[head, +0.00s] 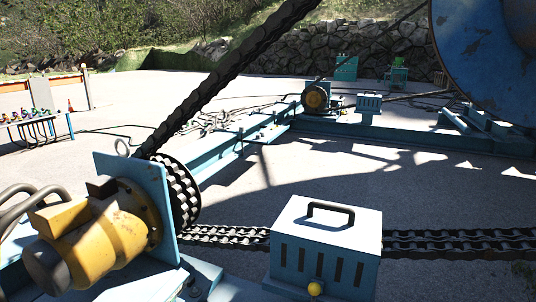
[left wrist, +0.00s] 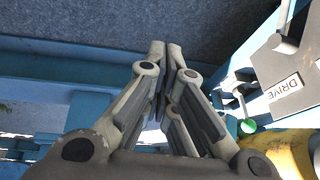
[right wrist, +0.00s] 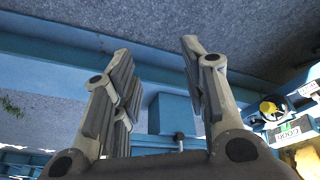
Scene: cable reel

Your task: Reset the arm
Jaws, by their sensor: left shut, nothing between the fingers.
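My left gripper (left wrist: 165,48) shows in the left wrist view with its fingertips close together and nothing between them. It points over grey ground and a blue beam. My right gripper (right wrist: 157,50) shows in the right wrist view with its fingers wide apart and nothing held. A blue box-like part (right wrist: 172,114) lies behind and between its fingers. Neither gripper and neither arm shows in the head view.
The head view holds a yellow motor (head: 100,240), a chain sprocket (head: 180,195), a white-topped blue box (head: 328,222) with a handle, and a large blue reel (head: 485,60). In the left wrist view a "DRIVE" panel (left wrist: 290,88) and a green knob (left wrist: 248,126) sit right of the gripper.

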